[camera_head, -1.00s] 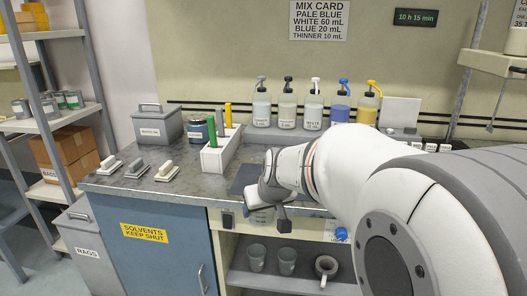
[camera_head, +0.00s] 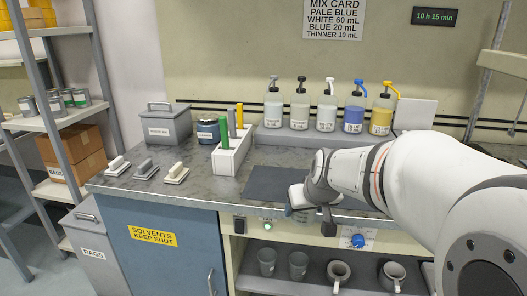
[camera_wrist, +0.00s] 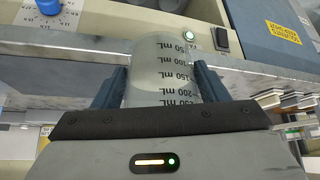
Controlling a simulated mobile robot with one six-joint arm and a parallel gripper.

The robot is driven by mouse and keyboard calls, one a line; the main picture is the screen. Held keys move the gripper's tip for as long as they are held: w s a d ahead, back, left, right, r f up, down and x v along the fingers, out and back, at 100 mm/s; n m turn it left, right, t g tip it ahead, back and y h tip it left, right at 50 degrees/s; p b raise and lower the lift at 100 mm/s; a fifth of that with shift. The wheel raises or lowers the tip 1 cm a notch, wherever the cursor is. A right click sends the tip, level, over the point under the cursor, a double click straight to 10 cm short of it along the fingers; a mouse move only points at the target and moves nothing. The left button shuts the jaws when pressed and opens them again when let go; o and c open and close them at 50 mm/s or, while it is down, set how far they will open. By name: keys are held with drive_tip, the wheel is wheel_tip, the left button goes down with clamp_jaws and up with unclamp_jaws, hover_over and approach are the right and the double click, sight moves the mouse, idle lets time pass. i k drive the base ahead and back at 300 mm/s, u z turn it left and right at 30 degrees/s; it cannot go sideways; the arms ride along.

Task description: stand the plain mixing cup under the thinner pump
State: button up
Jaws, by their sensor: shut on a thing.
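My gripper (camera_wrist: 161,92) is shut on a clear mixing cup (camera_wrist: 165,58) with mL marks, held between the two blue fingers in the wrist view. In the head view my gripper (camera_head: 300,205) is at the bench's front edge, by the dark mat (camera_head: 262,180); the cup is mostly hidden there. Several pump bottles stand in a row at the back of the bench: white-pale ones (camera_head: 300,112), a blue one (camera_head: 353,115) and a yellow one (camera_head: 380,118).
A white holder (camera_head: 232,155) with coloured sticks stands left of the mat. Cups and mugs (camera_head: 298,265) stand on the shelf below. A blue knob (camera_head: 358,241) is on the front.

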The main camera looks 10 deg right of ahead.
sight(267, 153)
drive_tip(key=z, duration=0.05)
drive_tip(key=i, duration=0.9)
drive_tip(key=u, duration=0.05)
